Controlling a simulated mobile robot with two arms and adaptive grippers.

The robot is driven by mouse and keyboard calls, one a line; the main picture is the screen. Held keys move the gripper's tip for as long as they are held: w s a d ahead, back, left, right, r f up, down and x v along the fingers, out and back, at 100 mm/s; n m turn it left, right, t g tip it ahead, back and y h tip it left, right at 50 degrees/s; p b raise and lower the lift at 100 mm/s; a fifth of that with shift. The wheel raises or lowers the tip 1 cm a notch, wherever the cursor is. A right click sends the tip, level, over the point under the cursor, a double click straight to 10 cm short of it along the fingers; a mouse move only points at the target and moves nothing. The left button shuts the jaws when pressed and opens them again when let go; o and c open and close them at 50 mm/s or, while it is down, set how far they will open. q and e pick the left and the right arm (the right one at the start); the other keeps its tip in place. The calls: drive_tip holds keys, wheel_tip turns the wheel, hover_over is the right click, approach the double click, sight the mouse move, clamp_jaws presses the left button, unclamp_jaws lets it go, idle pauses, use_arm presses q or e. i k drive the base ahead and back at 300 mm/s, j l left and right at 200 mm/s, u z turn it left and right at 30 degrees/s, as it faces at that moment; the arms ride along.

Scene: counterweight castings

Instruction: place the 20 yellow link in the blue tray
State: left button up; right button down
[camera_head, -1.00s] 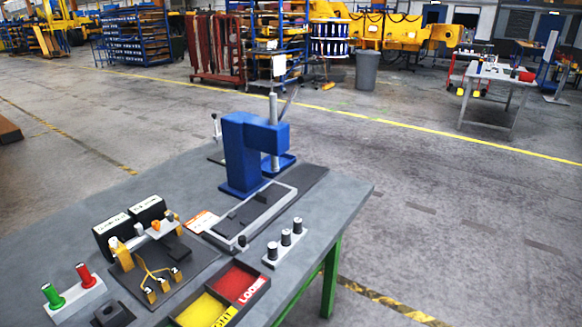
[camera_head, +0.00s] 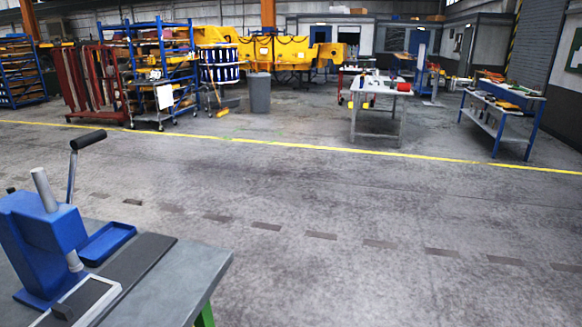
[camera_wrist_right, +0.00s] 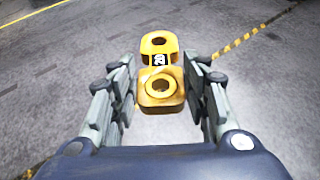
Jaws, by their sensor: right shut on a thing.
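The yellow link (camera_wrist_right: 161,86) is in the right wrist view, with a ring at each end and a black-and-white "20" label between them. My right gripper (camera_wrist_right: 160,85) is shut on it, one finger pad on each side. It is held above a grey floor. Neither gripper shows in the head view.
The near bench (camera_head: 180,285) with a blue lever press (camera_head: 42,240) fills the lower left. Open floor (camera_head: 350,220) lies ahead. Farther off stand a white-topped table (camera_head: 378,88), a blue-framed bench (camera_head: 505,98), a grey bin (camera_head: 260,93) and blue racks (camera_head: 165,65).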

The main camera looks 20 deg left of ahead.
sight(104, 246)
drive_tip(key=i+u, duration=0.2)
drive_tip(key=i, duration=1.35)
drive_tip(key=i+u, duration=0.15)
drive_tip(key=i, duration=0.35)
drive_tip(key=i+l+u, duration=0.2)
drive_tip(key=i, duration=0.3)
drive_tip(key=i+u, duration=0.15)
drive_tip(key=i, duration=0.4)
drive_tip(key=i+j+u, duration=0.15)
drive_tip(key=u, duration=0.3)
drive_tip(key=i+u, duration=0.7)
drive_tip(key=u, duration=0.15)
drive_tip(key=i+l+u, duration=0.2)
drive_tip(key=u, duration=0.25)
drive_tip(key=i+j+u, duration=0.2)
drive_tip(key=i, duration=0.3)
drive_tip(key=i+u, duration=0.2)
drive_tip(key=i, duration=0.35)
drive_tip(key=i+l+u, duration=0.2)
drive_tip(key=i, duration=0.3)
drive_tip(key=i+u, duration=0.2)
drive_tip(key=i, duration=0.35)
drive_tip(key=i+l+u, duration=0.2)
drive_tip(key=i, duration=0.3)
drive_tip(key=u, duration=4.4)
drive_tip(key=k+j, duration=0.05)
